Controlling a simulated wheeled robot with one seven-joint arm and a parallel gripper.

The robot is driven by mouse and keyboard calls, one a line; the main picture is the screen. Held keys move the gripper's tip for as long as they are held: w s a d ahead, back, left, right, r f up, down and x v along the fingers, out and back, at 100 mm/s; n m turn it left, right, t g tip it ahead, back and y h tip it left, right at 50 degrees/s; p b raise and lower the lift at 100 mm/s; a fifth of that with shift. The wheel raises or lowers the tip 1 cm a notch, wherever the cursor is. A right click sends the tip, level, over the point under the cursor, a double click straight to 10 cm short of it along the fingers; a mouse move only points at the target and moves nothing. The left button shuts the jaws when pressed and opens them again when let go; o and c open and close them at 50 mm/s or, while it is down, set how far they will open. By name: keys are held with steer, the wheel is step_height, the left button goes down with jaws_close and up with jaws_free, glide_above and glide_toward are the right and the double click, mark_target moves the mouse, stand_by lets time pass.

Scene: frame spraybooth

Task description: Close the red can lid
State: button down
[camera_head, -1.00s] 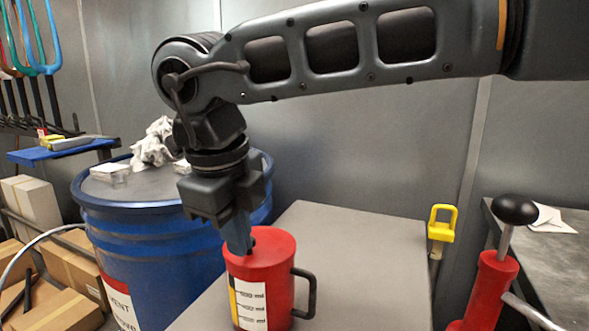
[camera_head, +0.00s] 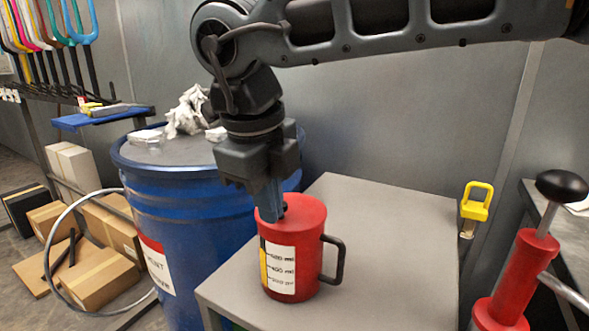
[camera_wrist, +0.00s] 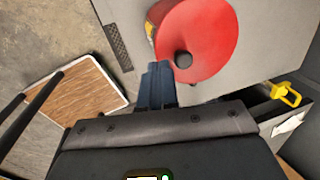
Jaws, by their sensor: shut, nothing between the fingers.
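The red can (camera_head: 305,262) stands upright on a grey table, with a black handle on its right and a white measuring label on its side. Its red lid (camera_head: 307,211) lies across the top and looks flat on the rim. In the wrist view the round red lid (camera_wrist: 210,35) shows from above with a dark knob (camera_wrist: 183,60). My gripper (camera_head: 270,213) points down at the lid's left part, fingers together and empty. The fingertips (camera_wrist: 157,68) are beside the knob at the lid's edge. Whether they touch the lid I cannot tell.
A blue drum (camera_head: 190,225) with rags on top stands left of the table (camera_head: 385,215). A yellow padlock-shaped thing (camera_head: 475,203) is at the table's right edge, and a red lever device (camera_head: 515,275) stands farther right. Cardboard boxes (camera_head: 100,280) lie on the floor at left.

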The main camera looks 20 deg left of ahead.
steer(key=w+p+v, duration=0.1)
steer(key=p+v, duration=0.3)
steer(key=v, duration=0.2)
steer(key=s+r+b, duration=0.1)
steer(key=s+b, duration=0.1)
steer(key=s, duration=0.8)
steer(key=shift+a, duration=0.5)
